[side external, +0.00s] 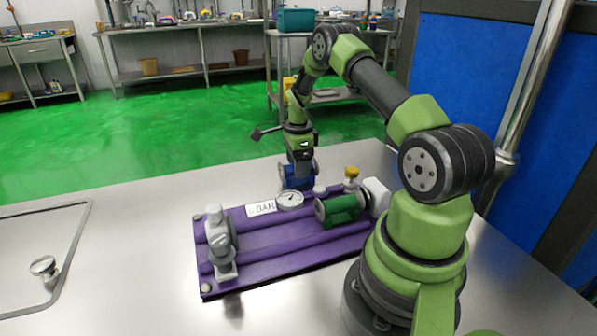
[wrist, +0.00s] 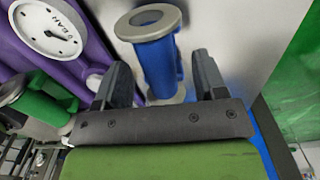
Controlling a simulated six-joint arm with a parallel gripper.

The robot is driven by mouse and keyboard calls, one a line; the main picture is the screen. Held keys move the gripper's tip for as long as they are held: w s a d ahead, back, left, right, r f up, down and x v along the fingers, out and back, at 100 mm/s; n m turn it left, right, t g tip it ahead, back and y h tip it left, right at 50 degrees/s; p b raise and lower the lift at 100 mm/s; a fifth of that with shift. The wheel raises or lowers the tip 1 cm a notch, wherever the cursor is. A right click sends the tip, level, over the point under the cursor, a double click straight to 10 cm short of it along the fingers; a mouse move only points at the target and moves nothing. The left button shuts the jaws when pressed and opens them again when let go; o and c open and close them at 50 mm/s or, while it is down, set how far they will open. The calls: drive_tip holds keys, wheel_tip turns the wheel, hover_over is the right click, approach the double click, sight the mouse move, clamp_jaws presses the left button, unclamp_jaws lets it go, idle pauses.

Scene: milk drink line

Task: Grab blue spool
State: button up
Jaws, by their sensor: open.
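The blue spool (side external: 296,180) sits at the far edge of the purple plate, directly below my gripper (side external: 301,160) in the side external view. In the wrist view the blue spool (wrist: 160,66) has a blue body and pale grey round flanges. It lines up between the two dark fingers of my gripper (wrist: 162,68), with a gap visible on each side. My gripper is open and holds nothing. The spool's lower end is partly hidden behind the gripper body in the wrist view. I cannot tell how far the fingertips reach down around it.
The purple plate (side external: 275,247) carries a dial gauge (side external: 290,201), a green cylinder (side external: 343,208), a yellow-topped fitting (side external: 351,174), a white block (side external: 377,194) and a grey valve (side external: 220,240). A panel with a knob (side external: 44,268) lies left. Bare table surrounds the plate.

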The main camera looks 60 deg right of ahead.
drive_tip(key=shift+s+f, duration=0.1)
drive_tip(key=shift+f, duration=1.45)
clamp_jaws()
drive_tip(key=shift+r, duration=0.15)
